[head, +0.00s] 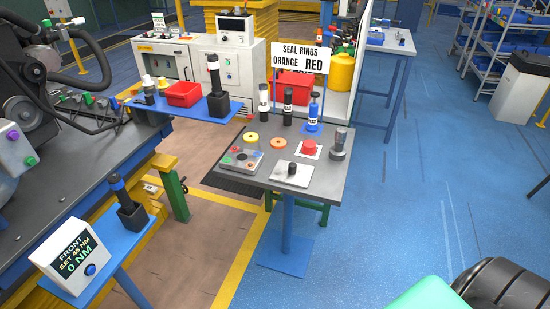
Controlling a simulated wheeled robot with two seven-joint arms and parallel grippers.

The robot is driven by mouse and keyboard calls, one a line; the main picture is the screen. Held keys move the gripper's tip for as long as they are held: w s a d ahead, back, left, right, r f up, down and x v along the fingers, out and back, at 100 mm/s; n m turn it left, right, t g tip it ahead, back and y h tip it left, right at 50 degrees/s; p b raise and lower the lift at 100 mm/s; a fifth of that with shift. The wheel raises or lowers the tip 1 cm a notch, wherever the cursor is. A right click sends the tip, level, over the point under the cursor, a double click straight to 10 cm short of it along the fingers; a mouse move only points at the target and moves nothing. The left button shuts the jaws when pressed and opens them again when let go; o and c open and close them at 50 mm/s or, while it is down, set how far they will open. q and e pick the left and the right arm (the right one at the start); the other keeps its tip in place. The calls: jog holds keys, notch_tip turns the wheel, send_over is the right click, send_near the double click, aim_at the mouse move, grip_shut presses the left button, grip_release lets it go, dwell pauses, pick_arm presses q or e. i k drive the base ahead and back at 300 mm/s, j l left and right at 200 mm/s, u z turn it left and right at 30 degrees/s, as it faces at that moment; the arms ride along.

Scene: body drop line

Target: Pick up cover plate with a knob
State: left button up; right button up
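A light flat plate with a black knob (292,171) lies at the front of the grey pedestal table (325,190). It looks like the cover plate. Its knob stands upright and nothing covers it. Left of it on the same table is a grey housing or fixture plate (242,159) with small coloured parts on it. Neither of my grippers shows in the head view, so I cannot see whether they are open or shut.
Yellow (251,138) and orange (278,143) rings, a red part (309,148), a grey knobbed tool (338,145) and several bottles stand near the plate. A sign (301,60) rises behind. Blue floor (400,200) right of the table is open.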

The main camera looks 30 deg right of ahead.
aim_at(297, 174)
jog(key=z, duration=1.15)
jog(key=i+j, duration=0.05)
